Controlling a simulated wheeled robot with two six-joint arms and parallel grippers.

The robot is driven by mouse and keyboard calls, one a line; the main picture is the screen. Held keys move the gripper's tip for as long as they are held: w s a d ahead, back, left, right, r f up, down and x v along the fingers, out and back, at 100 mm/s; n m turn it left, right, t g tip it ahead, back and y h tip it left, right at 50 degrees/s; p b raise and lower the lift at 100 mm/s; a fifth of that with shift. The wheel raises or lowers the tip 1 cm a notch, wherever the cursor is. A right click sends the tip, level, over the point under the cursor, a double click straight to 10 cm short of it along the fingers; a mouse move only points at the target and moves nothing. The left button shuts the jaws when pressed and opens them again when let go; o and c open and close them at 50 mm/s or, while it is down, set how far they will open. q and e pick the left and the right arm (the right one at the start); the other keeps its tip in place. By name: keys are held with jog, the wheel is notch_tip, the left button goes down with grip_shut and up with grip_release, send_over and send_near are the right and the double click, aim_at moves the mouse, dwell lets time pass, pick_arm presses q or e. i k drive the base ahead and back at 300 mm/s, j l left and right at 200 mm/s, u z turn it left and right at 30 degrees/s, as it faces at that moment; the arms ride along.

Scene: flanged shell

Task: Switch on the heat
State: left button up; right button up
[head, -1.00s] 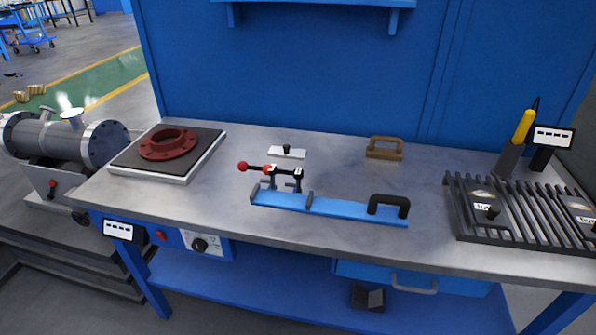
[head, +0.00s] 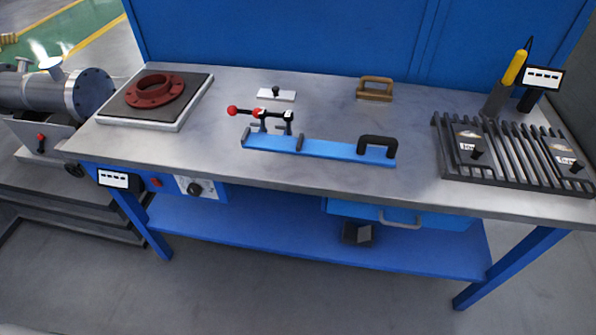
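A hot plate (head: 193,112) with a dark top sits at the left end of the bench, and a red flanged ring (head: 155,91) lies on it. Below the bench's front edge at the left is a control panel (head: 212,189) with a black rotary knob (head: 194,188). A red button (head: 156,183) and a small display (head: 119,179) are to its left; the display's text is too small to read. The knob's setting cannot be made out. Neither of my grippers is in view.
A blue clamp fixture (head: 330,149) with red-tipped levers stands mid-bench. A wooden-handled block (head: 375,88) is behind it. A black rack (head: 500,160) and a yellow-handled tool (head: 515,70) are at the right. A grey flanged shell (head: 50,92) stands left of the bench.

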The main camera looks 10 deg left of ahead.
aim_at(156, 184)
jog(key=u, duration=1.25)
